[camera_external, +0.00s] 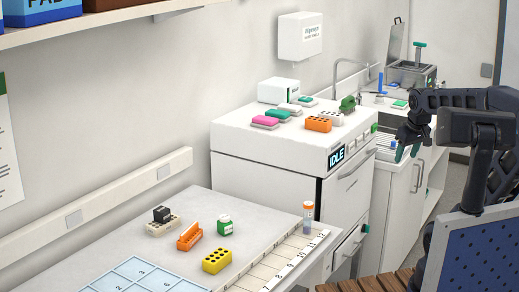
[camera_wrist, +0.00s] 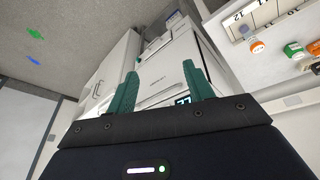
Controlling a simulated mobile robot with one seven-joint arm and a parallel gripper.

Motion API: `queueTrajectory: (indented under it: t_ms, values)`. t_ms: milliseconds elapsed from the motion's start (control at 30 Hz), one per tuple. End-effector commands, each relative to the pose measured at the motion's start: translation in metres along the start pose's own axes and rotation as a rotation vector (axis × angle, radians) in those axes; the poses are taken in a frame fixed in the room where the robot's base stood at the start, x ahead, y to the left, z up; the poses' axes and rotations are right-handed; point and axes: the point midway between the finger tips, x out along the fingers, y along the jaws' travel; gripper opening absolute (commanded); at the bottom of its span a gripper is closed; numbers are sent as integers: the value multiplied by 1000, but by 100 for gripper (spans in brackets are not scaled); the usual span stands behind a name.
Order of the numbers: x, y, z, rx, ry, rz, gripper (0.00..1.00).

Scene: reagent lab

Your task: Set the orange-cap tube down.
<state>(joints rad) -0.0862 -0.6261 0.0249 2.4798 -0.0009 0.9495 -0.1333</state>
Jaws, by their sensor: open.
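The orange-cap tube (camera_external: 308,219) stands upright on the near bench, at the far right end of the numbered strip (camera_external: 270,262), close to the 12. It also shows in the wrist view (camera_wrist: 256,45), at the upper right, orange cap toward the camera. My gripper (camera_external: 407,154) is in the air to the right of the white IDLE machine, well apart from the tube. In the wrist view its two green fingers (camera_wrist: 160,72) are spread with nothing between them.
The white machine (camera_external: 262,140) carries several coloured racks on top. On the near bench (camera_external: 258,205) are a yellow block (camera_external: 216,261), an orange rack (camera_external: 190,236), a green-capped bottle (camera_external: 225,225) and a blue numbered mat (camera_external: 140,275). A sink counter lies behind my arm.

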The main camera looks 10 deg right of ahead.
Motion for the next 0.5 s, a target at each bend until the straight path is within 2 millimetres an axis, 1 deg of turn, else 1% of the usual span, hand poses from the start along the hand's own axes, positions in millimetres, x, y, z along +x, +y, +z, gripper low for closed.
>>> queueTrajectory:
  t_ms: [33, 100, 200, 333, 500]
  values:
    - [-5, 6, 10, 54, 17, 9, 52]
    - [-8, 13, 22, 119, 32, 17, 52]
    - [-12, 18, 34, 188, 48, 24, 52]
    - [-13, 22, 41, 232, 58, 29, 52]
    - [-13, 22, 42, 240, 60, 29, 52]
